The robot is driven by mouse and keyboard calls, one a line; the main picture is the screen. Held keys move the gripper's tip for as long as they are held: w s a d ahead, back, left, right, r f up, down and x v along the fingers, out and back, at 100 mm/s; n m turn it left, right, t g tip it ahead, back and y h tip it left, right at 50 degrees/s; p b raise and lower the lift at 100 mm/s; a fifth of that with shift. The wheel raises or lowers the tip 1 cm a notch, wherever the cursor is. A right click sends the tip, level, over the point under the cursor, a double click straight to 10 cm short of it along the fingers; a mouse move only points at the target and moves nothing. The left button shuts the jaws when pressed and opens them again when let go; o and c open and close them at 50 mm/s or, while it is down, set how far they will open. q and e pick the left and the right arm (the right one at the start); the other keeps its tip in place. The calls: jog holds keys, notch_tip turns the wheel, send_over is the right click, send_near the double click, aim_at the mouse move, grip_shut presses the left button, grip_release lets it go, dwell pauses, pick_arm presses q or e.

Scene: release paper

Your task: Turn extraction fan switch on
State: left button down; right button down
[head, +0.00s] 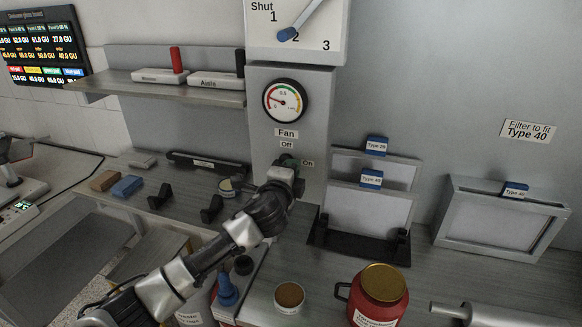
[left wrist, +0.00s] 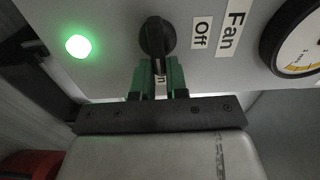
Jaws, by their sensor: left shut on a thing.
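The fan switch is a black rotary knob (left wrist: 157,38) on the grey panel, with the Off label (left wrist: 200,33) beside it and the On label partly hidden between my fingers in the left wrist view. Its ridge appears to line up with the On label. A round green light (left wrist: 78,46) on the panel is lit. My left gripper (left wrist: 161,68) is shut on the knob with its green fingers. In the head view the left gripper (head: 291,163) covers the knob below the Fan label (head: 286,133). My right gripper is not in view.
A pressure gauge (head: 284,100) sits above the switch, below a dial with a blue-tipped pointer (head: 288,34). A black stand (head: 360,243) with framed filters is close on the right. A red canister (head: 378,300) and a small jar (head: 289,297) stand in front on the bench.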

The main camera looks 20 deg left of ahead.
pick_arm(q)
jog(key=shift+f, duration=0.1)
dwell(0.4)
jog(key=c, duration=1.1)
grip_release()
jog(key=shift+c, duration=0.2)
jog(key=s+b, duration=0.3)
jog(key=s, duration=0.7)
jog(key=shift+s+a, duration=0.2)
jog(key=shift+s, duration=0.2)
